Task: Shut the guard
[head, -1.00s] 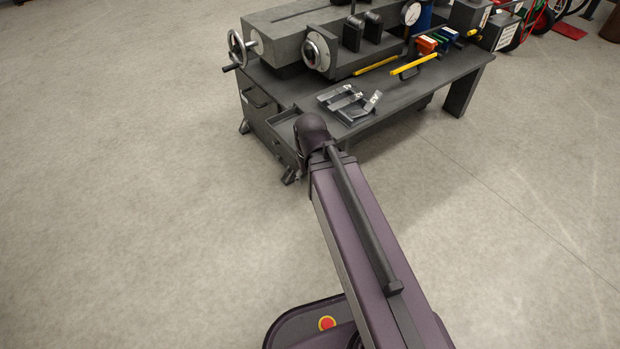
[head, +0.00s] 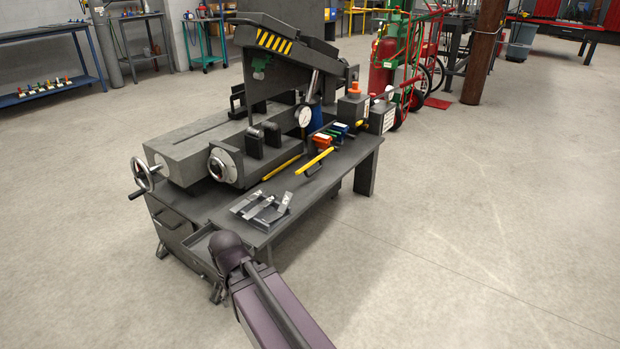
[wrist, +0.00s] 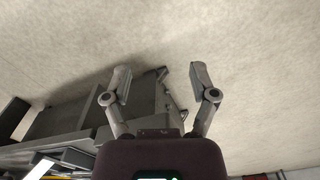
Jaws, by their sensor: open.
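A grey machine (head: 190,147) stands on a dark bench (head: 325,178). Above its far end is a dark hood with yellow and black stripes (head: 275,42), which looks like the guard. It stands raised and slanted over the machine bed, with a gap beneath it. In the wrist view my gripper (wrist: 159,70) is open and empty, its two fingers spread apart. The dark grey bench side (wrist: 75,118) lies beyond and left of the fingers. In the head view my arm ends near the bench's front left corner, well short of the hood, and hides the gripper.
Metal pieces (head: 262,207) lie on the bench's near edge, with a yellow bar (head: 314,162) behind them. A handwheel (head: 145,174) juts out at left. A red cylinder trolley (head: 385,70) stands behind. The floor (head: 480,220) at right is clear.

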